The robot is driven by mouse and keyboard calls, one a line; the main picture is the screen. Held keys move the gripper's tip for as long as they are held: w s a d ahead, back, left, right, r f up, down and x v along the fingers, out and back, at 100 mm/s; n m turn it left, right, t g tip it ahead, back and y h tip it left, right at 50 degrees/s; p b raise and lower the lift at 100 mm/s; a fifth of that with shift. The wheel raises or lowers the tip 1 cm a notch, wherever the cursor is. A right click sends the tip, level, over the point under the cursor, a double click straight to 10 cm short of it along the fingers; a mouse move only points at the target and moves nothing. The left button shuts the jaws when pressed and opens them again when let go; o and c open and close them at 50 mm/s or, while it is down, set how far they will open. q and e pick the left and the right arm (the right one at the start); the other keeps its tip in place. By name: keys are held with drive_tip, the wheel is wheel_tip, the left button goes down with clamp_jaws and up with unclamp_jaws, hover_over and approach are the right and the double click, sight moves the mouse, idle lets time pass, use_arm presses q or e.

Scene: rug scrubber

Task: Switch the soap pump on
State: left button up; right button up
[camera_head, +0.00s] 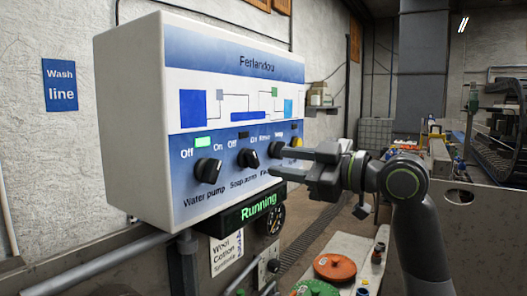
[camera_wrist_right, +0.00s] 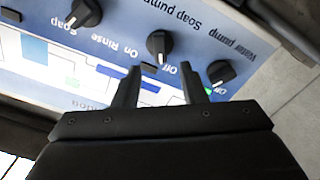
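The white and blue control panel (camera_head: 130,130) has several black knobs. The soap pump knob (camera_head: 248,157) seems to point toward Off, and the small light above it (camera_head: 243,135) is dark. It also shows in the right wrist view (camera_wrist_right: 160,45), just beyond my fingertips. My right gripper (camera_head: 276,162) is open and empty in front of the panel, to the right of this knob in the head view. In the right wrist view its two fingers (camera_wrist_right: 158,78) are apart, with the knob ahead of the gap and not between them. My left gripper is out of view.
The water pump knob (camera_head: 208,171) sits left of the soap knob, under a lit green light (camera_head: 204,142). Another knob (camera_wrist_right: 82,14) lies on the other side. A green "Running" display (camera_head: 258,208) hangs below the panel. A bench with a red lid (camera_head: 335,267) stands lower right.

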sight(256, 158)
drive_tip(key=p+x, duration=0.1)
drive_tip(key=x, duration=0.3)
drive_tip(key=shift+a+r, duration=0.1)
drive_tip(key=shift+a, duration=0.05)
drive_tip(key=shift+w+a+p, duration=0.4)
drive_tip(key=shift+w+a, duration=0.05)
drive_tip(key=shift+a, duration=0.15)
clamp_jaws()
